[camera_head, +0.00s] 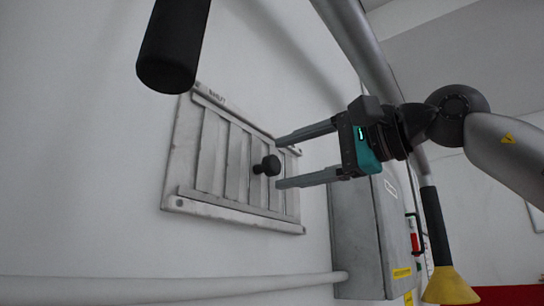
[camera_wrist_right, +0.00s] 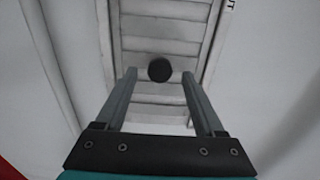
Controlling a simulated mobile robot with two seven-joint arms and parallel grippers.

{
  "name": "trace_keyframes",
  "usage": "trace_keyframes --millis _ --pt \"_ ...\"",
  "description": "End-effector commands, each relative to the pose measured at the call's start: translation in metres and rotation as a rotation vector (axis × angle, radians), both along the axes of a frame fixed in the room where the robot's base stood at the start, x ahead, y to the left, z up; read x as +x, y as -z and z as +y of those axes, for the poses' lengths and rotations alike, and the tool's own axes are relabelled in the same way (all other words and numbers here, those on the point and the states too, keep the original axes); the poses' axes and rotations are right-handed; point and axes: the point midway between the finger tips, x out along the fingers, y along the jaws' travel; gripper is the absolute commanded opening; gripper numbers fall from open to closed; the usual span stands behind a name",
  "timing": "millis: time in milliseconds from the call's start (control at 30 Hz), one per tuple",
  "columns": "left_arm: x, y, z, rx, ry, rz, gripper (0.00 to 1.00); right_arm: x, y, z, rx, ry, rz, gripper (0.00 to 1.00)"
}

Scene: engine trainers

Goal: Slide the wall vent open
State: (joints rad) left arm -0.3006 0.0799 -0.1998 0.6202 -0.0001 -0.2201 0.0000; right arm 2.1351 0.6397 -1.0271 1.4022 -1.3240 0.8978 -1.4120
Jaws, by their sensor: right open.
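The wall vent (camera_head: 208,155) is a grey slatted panel in a frame, fixed to the white wall in the head view. A round black knob (camera_head: 267,166) sticks out from its right part. My right gripper (camera_head: 277,162) is open, its two fingers pointing left, one above and one below the knob's level. The fingertips are close to the knob; I cannot tell whether they touch anything. In the right wrist view the knob (camera_wrist_right: 159,69) shows just beyond and between the open fingertips (camera_wrist_right: 160,75), with the vent slats (camera_wrist_right: 152,47) behind it. My left gripper does not show.
A grey wall box (camera_head: 357,238) stands right of the vent. A pipe (camera_head: 170,288) runs along the wall below the vent. A black cylinder (camera_head: 170,55) hangs at the upper left, before the vent's top corner. A yellow cone-shaped piece (camera_head: 449,287) is at lower right.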

Motion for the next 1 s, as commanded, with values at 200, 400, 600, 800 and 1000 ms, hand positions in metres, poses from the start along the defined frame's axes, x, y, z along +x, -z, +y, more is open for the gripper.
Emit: trace_keyframes --millis 200,400,600,800,1000 --pt "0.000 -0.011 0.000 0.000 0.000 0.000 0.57 0.018 -0.001 0.024 0.000 0.000 0.002 0.71" --pt "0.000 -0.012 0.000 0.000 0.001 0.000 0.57 0.023 0.000 0.031 0.001 0.000 0.001 0.71" --pt "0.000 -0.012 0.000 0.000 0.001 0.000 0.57 0.023 0.000 0.031 0.001 0.000 0.001 0.71" --pt "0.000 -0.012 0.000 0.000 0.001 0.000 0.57 0.023 0.000 0.031 0.001 0.000 0.001 0.49" --pt "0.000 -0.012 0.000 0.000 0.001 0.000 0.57 0.022 0.000 0.031 0.001 0.000 0.001 0.27"
